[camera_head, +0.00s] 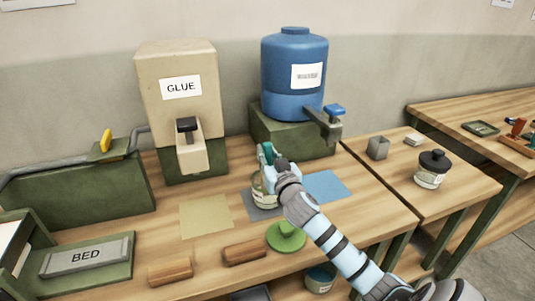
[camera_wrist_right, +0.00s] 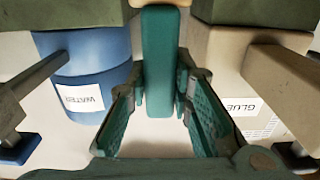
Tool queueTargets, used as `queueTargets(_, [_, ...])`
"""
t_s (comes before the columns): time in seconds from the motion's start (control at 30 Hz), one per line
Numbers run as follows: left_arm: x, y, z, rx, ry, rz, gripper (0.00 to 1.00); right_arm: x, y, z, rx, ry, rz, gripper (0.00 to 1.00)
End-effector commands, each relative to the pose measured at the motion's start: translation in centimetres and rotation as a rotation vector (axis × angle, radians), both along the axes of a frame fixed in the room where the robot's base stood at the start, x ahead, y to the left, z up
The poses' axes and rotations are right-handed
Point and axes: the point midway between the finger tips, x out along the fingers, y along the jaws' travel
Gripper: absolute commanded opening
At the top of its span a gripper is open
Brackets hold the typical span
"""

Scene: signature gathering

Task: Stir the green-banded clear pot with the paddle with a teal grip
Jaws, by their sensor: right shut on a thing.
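The green-banded clear pot (camera_head: 262,196) stands on a grey mat on the bench, partly hidden behind my right wrist. My right gripper (camera_head: 268,156) is above the pot. In the right wrist view, its fingers (camera_wrist_right: 163,110) are shut on the teal grip of the paddle (camera_wrist_right: 160,60). The lower part of the paddle is hidden, so I cannot tell how deep it sits in the pot. My left gripper is not in view.
A glue dispenser (camera_head: 178,90) and a blue water tank (camera_head: 294,75) stand behind. A green lid (camera_head: 286,237) and wooden blocks (camera_head: 245,252) lie in front. Tan (camera_head: 206,218) and blue (camera_head: 326,186) mats flank the pot. A black-lidded jar (camera_head: 432,170) stands on the right table.

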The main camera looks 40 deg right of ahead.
Motion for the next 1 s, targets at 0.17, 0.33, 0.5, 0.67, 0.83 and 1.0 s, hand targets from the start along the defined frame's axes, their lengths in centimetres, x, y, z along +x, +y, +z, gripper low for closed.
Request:
queueTargets(0.17, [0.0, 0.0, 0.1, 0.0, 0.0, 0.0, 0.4, 0.0, 0.0, 0.1, 0.0, 0.0, 0.0, 0.0])
queueTargets(0.33, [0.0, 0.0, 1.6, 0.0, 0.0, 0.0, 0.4, 0.0, 0.0, 1.7, 0.0, 0.0, 0.0, 0.0])
queueTargets(0.5, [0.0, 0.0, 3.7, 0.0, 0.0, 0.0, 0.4, 0.0, 0.0, 3.9, 0.0, 0.0, 0.001, 0.0])
queueTargets(0.67, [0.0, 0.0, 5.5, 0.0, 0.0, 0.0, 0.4, 0.0, 0.0, 5.8, -0.001, 0.0, 0.001, 0.0])
queueTargets(0.83, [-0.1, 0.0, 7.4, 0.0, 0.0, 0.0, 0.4, 0.0, 0.0, 7.8, -0.001, 0.0, 0.001, 0.0])
queueTargets(1.0, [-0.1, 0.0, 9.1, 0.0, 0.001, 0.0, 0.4, 0.0, 0.0, 9.6, -0.001, 0.0, 0.0, 0.0])
